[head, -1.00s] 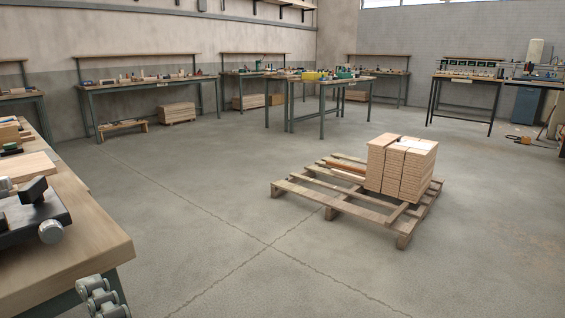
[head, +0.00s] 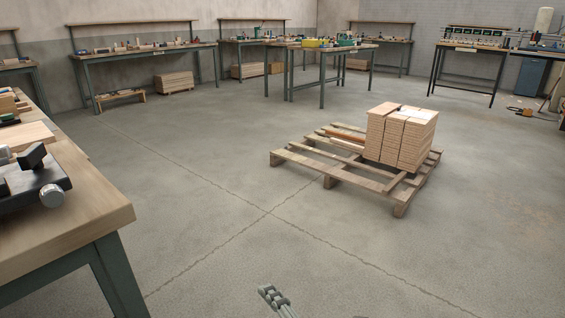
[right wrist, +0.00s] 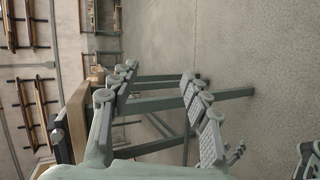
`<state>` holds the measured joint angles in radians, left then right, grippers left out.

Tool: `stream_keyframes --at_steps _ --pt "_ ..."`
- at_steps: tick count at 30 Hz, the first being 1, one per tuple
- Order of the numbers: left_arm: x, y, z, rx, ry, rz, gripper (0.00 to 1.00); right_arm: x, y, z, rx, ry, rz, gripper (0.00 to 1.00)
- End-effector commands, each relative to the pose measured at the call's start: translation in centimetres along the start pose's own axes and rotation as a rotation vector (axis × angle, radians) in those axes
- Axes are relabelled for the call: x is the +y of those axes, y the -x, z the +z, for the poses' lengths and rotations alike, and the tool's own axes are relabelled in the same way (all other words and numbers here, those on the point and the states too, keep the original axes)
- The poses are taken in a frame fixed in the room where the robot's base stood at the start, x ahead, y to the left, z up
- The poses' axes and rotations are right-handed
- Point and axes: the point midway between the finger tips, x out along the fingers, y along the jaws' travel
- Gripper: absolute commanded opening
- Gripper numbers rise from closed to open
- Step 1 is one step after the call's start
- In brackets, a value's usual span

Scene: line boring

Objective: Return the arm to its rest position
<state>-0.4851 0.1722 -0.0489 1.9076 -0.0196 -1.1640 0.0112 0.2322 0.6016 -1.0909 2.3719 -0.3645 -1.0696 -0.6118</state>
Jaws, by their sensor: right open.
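My right gripper (right wrist: 158,72) is open in the right wrist view. Its two jointed grey-green fingers stand apart with nothing between them. In the head view, a small grey jointed finger part (head: 272,297) shows at the bottom edge, over bare floor and right of the near workbench (head: 75,232). I take it to be part of the right gripper; the rest of it and the arm are out of the frame. The workbench also shows beyond the fingers in the right wrist view (right wrist: 76,118). My left gripper cannot be made out.
On the near bench lies a dark fixture with a round metal knob (head: 40,180). A wooden pallet (head: 340,178) with stacked boards (head: 402,135) stands on the floor at right. More benches (head: 145,52) line the back. The floor between is clear.

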Motion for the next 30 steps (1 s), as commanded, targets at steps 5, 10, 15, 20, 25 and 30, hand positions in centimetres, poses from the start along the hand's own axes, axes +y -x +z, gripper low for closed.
stream_keyframes --at_steps 5,10,15,20,25,30 --pt "0.0 0.0 0.0 0.0 0.0 0.0 0.4 -4.6 -1.8 6.8 -0.164 -0.204 -0.106 0.47" --pt "0.0 0.0 0.0 0.0 0.0 0.0 0.4 -11.7 -1.5 15.7 -0.387 -0.457 -0.219 0.47" --pt "0.0 0.0 0.0 0.0 0.0 0.0 0.4 -20.1 2.2 24.8 -0.649 -0.718 -0.308 0.47" --pt "0.0 0.0 0.0 0.0 0.0 0.0 0.4 -26.2 6.9 30.7 -0.85 -0.893 -0.347 0.47" --pt "0.0 0.0 0.0 0.0 0.0 0.0 0.4 -30.4 11.3 34.6 -1.003 -1.011 -0.36 0.47" --pt "0.0 0.0 0.0 0.0 0.0 0.0 0.4 -33.6 15.4 37.4 -1.129 -1.098 -0.362 0.47"
